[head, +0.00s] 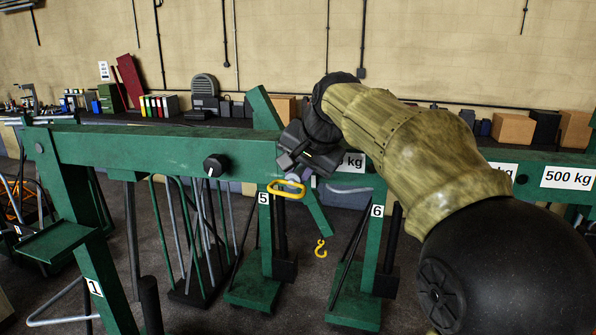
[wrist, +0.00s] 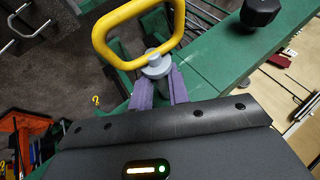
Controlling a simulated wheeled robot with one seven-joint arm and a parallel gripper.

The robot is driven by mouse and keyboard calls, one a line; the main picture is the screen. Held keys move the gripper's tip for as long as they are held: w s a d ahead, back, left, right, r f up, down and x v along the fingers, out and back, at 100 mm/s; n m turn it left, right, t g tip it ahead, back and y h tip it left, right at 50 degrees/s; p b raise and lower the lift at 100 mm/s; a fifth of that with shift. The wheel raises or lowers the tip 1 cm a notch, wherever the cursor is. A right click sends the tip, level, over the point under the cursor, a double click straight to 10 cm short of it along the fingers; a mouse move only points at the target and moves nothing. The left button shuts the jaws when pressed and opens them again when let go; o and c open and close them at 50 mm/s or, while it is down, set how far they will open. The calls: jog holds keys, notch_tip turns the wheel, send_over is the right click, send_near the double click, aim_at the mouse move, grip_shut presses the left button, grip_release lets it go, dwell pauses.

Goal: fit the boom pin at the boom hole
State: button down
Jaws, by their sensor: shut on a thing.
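The boom pin has a yellow loop handle (head: 286,190) and a grey head. In the wrist view the yellow handle (wrist: 134,22) sticks out beyond the fingertips and the grey head (wrist: 157,66) lies between them. My gripper (head: 297,178) is shut on the pin, with its purple fingers (wrist: 165,88) on either side of the grey part. The green boom (head: 140,147) runs across the head view behind the gripper; it also shows in the wrist view (wrist: 215,60). The boom hole is not visible, and I cannot tell whether the pin touches the boom.
A black knob (head: 215,165) sticks out of the boom left of my gripper. A yellow hook (head: 321,247) hangs below, near green stands marked 5 (head: 263,225) and 6 (head: 376,230). A workbench with boxes and binders stands behind along the wall.

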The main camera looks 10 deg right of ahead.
jog(key=shift+w+d+r+p, duration=0.1)
jog(key=shift+w+d+p, duration=0.3)
jog(key=shift+w, duration=0.3)
jog(key=shift+w+d+f+p, duration=0.1)
jog(key=shift+w+d+p, duration=0.1)
jog(key=shift+w+p, duration=0.4)
jog(key=shift+w+d+r+p, duration=0.1)
jog(key=shift+w+d+p, duration=0.25)
jog(key=shift+w, duration=0.4)
jog(key=c, duration=1.3)
grip_release()
jog(key=shift+r, duration=0.1)
jog(key=shift+o, duration=0.2)
jog(key=b+v, duration=0.2)
jog(key=v, duration=1.5)
jog(key=shift+s+b, duration=0.2)
jog(key=shift+b, duration=0.2)
